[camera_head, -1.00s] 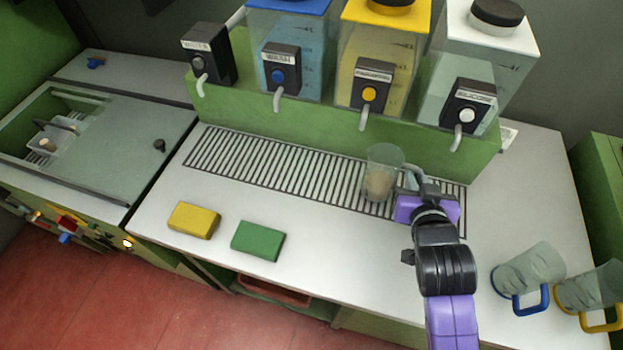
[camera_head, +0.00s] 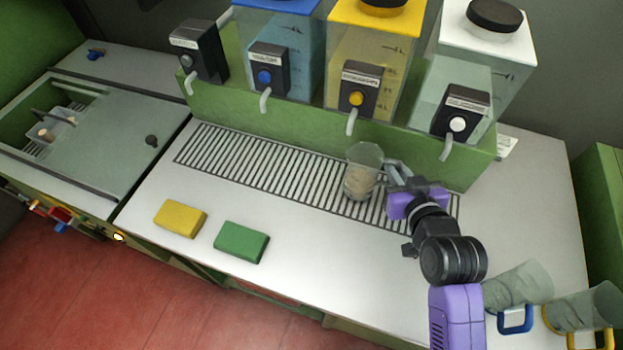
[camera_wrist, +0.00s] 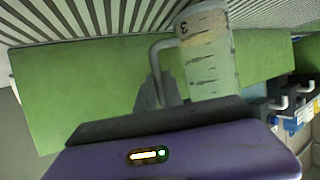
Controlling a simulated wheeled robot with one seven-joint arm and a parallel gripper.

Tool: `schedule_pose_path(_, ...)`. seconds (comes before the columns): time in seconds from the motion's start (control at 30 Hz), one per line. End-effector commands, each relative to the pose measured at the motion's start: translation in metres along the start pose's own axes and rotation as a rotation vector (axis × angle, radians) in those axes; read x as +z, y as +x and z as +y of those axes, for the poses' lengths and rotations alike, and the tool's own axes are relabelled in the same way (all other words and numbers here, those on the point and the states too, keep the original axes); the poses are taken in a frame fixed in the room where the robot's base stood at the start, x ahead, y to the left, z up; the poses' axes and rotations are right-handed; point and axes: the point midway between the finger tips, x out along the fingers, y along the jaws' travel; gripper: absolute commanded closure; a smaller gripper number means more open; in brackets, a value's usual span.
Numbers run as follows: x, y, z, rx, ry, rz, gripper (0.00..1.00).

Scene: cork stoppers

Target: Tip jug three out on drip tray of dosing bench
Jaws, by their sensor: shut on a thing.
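Jug three (camera_head: 363,172) is a clear jug with tan contents in its lower part. My gripper (camera_head: 393,178) is shut on its handle, from the jug's right side. The jug is about upright over the right part of the slatted drip tray (camera_head: 240,160); I cannot tell whether its base touches the slats. In the wrist view the jug (camera_wrist: 208,60) shows a mark "3", the tan contents and its grey handle between my fingers (camera_wrist: 160,92). The tray's slats (camera_wrist: 90,18) lie along the top of that view.
The dosing bench (camera_head: 335,248) carries several dispensers with spouts behind the tray. A yellow block (camera_head: 180,218) and a green block (camera_head: 241,242) lie in front. Two clear jugs, one with a blue handle (camera_head: 517,285) and one with a yellow handle (camera_head: 590,308), stand at right.

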Motion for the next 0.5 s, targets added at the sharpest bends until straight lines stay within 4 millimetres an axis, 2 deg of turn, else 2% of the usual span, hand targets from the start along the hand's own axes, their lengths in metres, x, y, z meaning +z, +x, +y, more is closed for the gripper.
schedule_pose_path(0.5,-0.0049,-0.0013,-0.0021,0.004,-0.017,-0.001,1.00)
